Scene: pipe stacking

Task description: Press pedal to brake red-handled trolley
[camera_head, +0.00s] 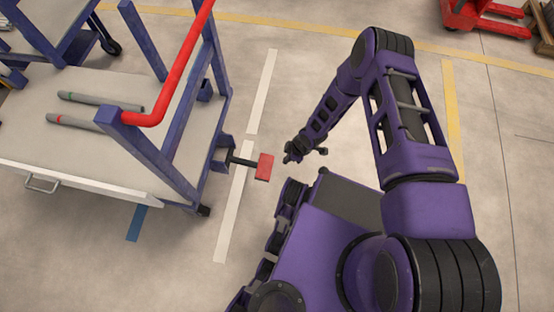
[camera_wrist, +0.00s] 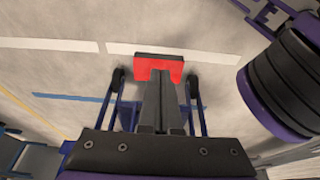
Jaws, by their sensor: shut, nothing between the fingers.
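The red-handled trolley (camera_head: 183,172) has a blue frame, a pale deck and a bent red handle (camera_head: 163,91); it stands at left in the head view. Its red pedal (camera_head: 264,167) sticks out on a dark bar from the trolley's right side, low above the floor. The red pedal (camera_wrist: 148,63) also shows in the wrist view, just beyond the fingertips. My gripper (camera_head: 289,158) is shut and empty, a little right of the pedal in the head view. The shut grey fingers (camera_wrist: 160,78) overlap the pedal in the wrist view; I cannot tell whether they touch it.
Two grey pipes (camera_head: 102,101) with coloured bands lie on the trolley deck. Another blue-framed trolley (camera_head: 60,32) stands behind at top left. A red pallet-jack-like object (camera_head: 484,18) is at top right. Floor between has white and yellow lines and is clear.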

